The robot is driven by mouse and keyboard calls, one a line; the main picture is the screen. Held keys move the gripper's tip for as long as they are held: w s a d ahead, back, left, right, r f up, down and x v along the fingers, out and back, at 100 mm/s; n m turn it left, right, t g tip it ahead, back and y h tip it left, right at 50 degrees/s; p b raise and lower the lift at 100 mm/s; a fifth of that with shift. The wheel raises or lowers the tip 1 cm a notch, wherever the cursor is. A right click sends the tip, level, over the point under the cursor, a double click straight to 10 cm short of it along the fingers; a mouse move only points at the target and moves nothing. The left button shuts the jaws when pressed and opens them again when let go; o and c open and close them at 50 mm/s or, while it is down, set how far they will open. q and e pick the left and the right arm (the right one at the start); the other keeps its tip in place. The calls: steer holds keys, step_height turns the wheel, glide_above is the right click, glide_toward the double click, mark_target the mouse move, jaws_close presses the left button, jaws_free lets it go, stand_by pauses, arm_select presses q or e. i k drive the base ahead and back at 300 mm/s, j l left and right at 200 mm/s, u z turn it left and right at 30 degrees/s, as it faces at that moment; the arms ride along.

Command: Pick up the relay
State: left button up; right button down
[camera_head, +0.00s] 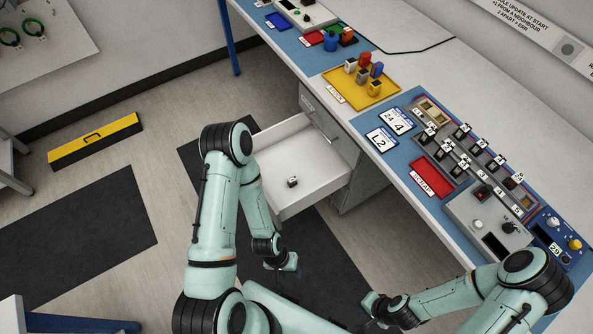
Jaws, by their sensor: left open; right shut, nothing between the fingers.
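A small dark block with a white top, which looks like a relay (292,182), lies in the open white drawer (318,162) under the bench. More small black blocks with white labels, seemingly relays (463,131), stand in rows on a grey panel on the bench. My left gripper (283,266) is open and empty, low in front of the drawer and apart from the block. My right gripper (370,314) is shut with nothing in it, at the bottom of the view, clear of the bench.
The bench (385,80) carries a yellow tray (378,96) of coloured parts, a red tray (431,177) and a grey control box (487,222). The drawer juts out from the cabinet. A yellow-and-black box (95,140) lies on the floor at left.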

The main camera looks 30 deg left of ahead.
mark_target(292, 180)
steer(key=j+z, duration=0.15)
steer(key=z, duration=0.5)
steer(key=k+j+z, duration=0.1)
steer(key=j+z, duration=0.15)
steer(key=k+j+z, duration=0.25)
steer(key=j, duration=0.15)
steer(key=k+j+z, duration=0.2)
steer(key=k+j, duration=0.15)
steer(key=j, duration=0.2)
steer(key=k+j+z, duration=0.1)
steer(key=j, duration=0.2)
steer(key=k+j, duration=0.25)
steer(key=i+j, duration=0.2)
steer(key=i, duration=0.2)
steer(key=z, duration=0.05)
